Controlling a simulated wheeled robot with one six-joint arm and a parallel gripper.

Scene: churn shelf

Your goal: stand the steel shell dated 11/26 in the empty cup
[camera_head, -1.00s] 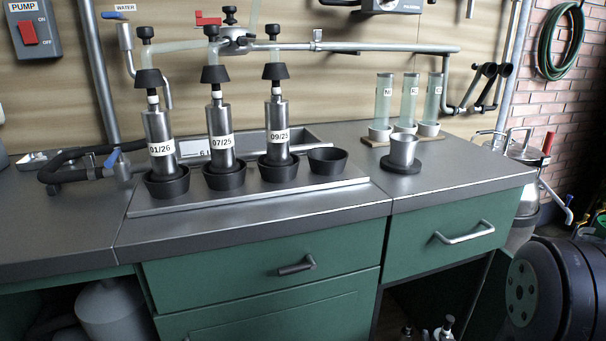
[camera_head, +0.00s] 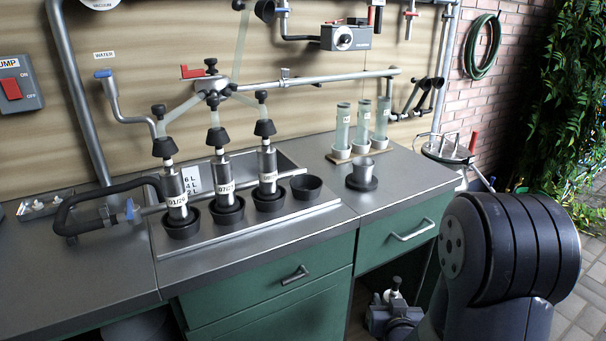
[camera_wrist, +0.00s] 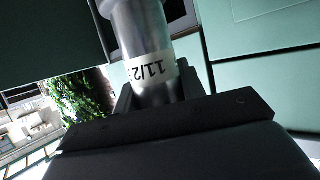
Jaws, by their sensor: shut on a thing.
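A steel shell (camera_wrist: 150,62) with a white label is held in my gripper (camera_wrist: 160,92). The label appears upside down in the wrist view; 11/2 reads and the last digit is cut off at the edge. In the head view my gripper (camera_head: 394,314) is low in front of the counter, with a small dark and pale tip (camera_head: 396,288) showing above it. The empty black cup (camera_head: 306,188) is at the right end of the row on the tray, well up and left of my gripper. Three cups left of it hold steel shells.
The standing shells (camera_head: 176,188) have dark caps and hoses above. The counter's front edge and green drawers (camera_head: 398,232) lie near my gripper.

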